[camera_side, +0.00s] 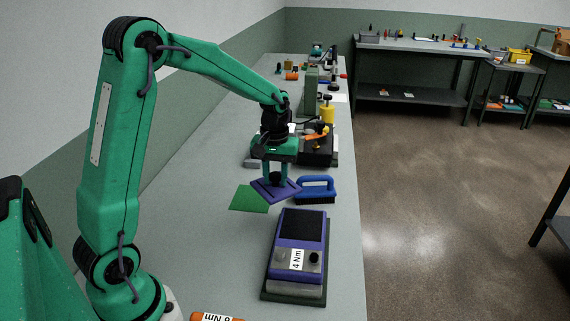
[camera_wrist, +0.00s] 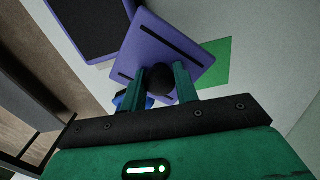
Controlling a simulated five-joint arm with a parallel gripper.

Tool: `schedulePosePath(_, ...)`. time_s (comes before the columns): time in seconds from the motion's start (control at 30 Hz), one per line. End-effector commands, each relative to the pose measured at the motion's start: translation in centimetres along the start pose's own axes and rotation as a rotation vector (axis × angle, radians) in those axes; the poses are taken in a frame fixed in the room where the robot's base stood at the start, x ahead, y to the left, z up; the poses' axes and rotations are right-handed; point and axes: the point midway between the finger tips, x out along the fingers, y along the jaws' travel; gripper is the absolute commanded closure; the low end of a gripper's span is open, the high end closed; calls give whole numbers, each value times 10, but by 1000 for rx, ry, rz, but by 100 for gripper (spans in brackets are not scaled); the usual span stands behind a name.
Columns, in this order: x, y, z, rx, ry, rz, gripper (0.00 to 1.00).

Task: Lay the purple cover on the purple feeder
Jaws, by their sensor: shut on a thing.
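My gripper (camera_side: 276,179) is shut on the dark round knob of the purple cover (camera_side: 276,195) and holds it over the bench. The cover is a flat purple plate; in the wrist view the cover (camera_wrist: 165,50) shows two dark slots, with my gripper's fingers (camera_wrist: 168,82) on its knob. The purple feeder (camera_side: 288,252) stands in front of the cover, nearer the side camera. It has a black top panel, a grey end with a black knob and a "4 Nm" label.
A green sheet (camera_side: 249,199) lies left of the cover. A blue-handled brush (camera_side: 316,189) lies to its right, near the bench edge. A black device with orange and yellow parts (camera_side: 318,145) stands behind. An orange labelled item (camera_side: 215,317) is at the front. The bench left of the feeder is clear.

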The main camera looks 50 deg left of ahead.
Motion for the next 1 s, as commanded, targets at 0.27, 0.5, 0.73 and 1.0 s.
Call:
schedulePosePath(0.27,-19,41,41,183,1,1,93)
schedulePosePath(0.5,-39,79,95,399,2,2,93)
schedulePosePath(0.73,-56,103,147,594,1,1,93)
schedulePosePath(1.0,-67,114,181,721,0,1,93)
